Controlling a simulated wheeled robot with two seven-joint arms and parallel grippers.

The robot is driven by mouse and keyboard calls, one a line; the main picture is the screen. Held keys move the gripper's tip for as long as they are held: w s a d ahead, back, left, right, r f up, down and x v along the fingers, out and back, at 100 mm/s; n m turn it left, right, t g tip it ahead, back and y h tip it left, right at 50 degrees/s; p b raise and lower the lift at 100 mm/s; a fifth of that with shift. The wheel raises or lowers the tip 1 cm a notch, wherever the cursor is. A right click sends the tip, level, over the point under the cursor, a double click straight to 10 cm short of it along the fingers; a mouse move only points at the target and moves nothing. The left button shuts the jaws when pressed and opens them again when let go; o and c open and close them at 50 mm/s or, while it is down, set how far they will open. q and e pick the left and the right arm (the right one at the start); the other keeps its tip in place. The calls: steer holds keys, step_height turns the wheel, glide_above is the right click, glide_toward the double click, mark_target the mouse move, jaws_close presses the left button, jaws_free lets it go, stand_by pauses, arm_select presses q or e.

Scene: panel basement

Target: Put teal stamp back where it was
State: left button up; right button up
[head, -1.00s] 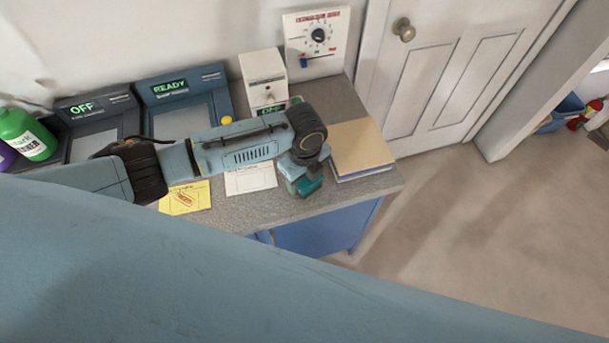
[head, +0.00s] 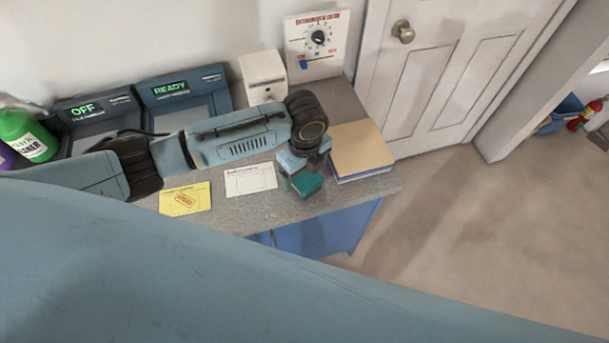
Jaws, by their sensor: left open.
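The teal stamp (head: 308,186) is on the grey counter near its front edge, left of the stack of folders. My left gripper (head: 301,172) is right over the stamp, pointing down, and is open. Its fingers and wrist hide the stamp's upper part, and I cannot tell whether they touch it. A white printed card (head: 250,179) lies just left of the stamp. My right gripper is not in view.
The folder stack (head: 360,150) lies at the counter's right end. A white box (head: 263,77) and a dial panel (head: 317,42) are at the back.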

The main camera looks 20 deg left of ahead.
mark_target(305, 175)
arm_select(q)
step_height(305, 175, up, 8)
steer(key=shift+r, duration=0.25)
stand_by(0.5)
